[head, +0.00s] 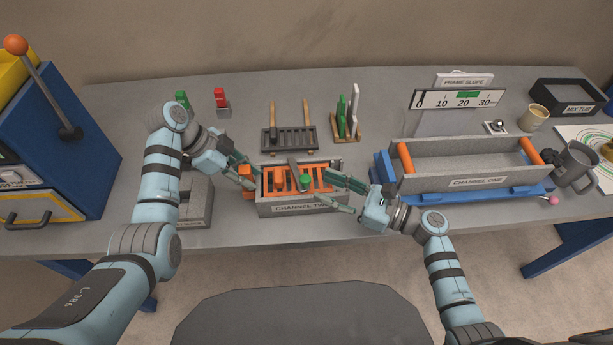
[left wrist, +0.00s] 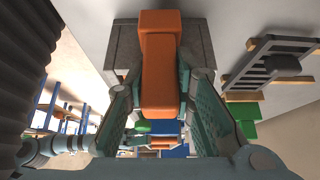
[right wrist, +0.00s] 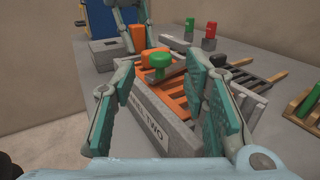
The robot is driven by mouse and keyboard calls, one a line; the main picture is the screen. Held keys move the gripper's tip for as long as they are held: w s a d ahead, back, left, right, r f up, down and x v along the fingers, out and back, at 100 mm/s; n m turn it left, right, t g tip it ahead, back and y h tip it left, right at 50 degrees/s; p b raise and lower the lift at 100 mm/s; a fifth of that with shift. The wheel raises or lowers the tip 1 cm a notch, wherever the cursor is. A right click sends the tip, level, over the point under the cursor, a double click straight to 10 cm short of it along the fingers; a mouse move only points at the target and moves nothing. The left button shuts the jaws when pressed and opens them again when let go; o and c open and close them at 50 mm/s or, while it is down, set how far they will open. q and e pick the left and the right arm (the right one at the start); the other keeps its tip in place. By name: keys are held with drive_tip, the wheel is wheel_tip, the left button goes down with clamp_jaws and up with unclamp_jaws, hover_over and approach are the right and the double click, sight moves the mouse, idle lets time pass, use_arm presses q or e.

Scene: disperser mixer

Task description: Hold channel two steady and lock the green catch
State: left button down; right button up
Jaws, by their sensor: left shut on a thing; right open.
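The grey channel two box (head: 290,209) stands near the table's front edge, with orange slats (head: 318,179) inside. It also shows in the right wrist view (right wrist: 155,126). My left gripper (head: 246,172) is shut on the orange block-shaped handle (left wrist: 160,65) at the box's left end. The green catch (right wrist: 157,60) has a round-topped knob and sits over the slats beside a grey bar (right wrist: 167,76); it also shows in the head view (head: 304,181). My right gripper (head: 326,183) is open at the box's right end, fingers spread on the near side of the catch, apart from it.
A dark rack (head: 289,139) with wooden handles lies behind the box. Red (head: 220,98) and green (head: 182,98) knobbed pieces stand behind left. Channel one (head: 465,163) in its blue frame fills the right. A grey block (head: 197,205) lies left, partly behind my left arm.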

sight(310, 181)
drive_tip(key=x, duration=0.6)
drive_tip(key=shift+w+a, duration=0.1)
drive_tip(key=shift+a, duration=0.05)
drive_tip(key=shift+c, duration=0.2)
clamp_jaws()
